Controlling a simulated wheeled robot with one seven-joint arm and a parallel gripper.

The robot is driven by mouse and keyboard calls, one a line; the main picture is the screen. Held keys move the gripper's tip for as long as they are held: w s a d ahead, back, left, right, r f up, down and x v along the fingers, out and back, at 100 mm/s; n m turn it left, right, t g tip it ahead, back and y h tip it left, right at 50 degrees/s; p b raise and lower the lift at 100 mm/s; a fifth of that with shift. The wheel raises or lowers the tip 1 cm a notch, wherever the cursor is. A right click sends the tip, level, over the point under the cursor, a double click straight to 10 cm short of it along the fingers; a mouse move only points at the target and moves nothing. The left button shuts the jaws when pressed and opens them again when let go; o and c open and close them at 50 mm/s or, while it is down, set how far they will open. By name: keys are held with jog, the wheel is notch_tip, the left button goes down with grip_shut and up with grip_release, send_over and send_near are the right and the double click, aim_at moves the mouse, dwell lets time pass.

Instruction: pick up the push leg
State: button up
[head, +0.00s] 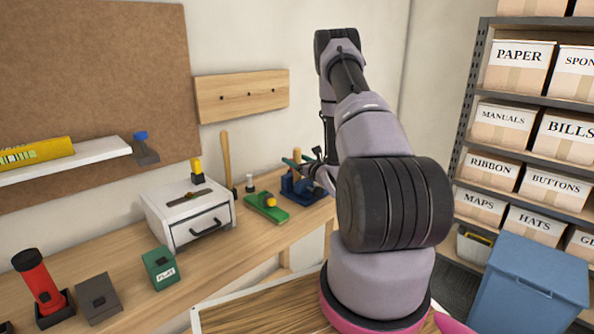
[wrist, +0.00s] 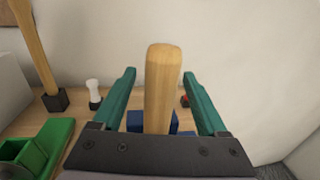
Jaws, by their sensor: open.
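A light wooden leg-like piece (wrist: 162,90) with a rounded top stands upright over a blue base (wrist: 135,122) in the wrist view. It looks like the push leg, though no label shows this. My gripper (wrist: 159,75) is open, with one green finger on each side of the wooden piece and visible gaps between. The gripper's dark body hides the lower part of the piece. In the head view the blue base (head: 298,190) stands at the bench's far right end, with the piece's top (head: 297,154) just above my gripper, partly hidden by my wrist.
A tall wooden handle (head: 226,160) and a small white-topped object (head: 250,182) stand nearby. A white drawer box (head: 185,210) is further left. The wall rises close behind.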

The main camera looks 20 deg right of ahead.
jog(key=shift+w+a, duration=0.2)
jog(key=shift+w, duration=0.7)
jog(key=shift+c, duration=0.3)
grip_shut()
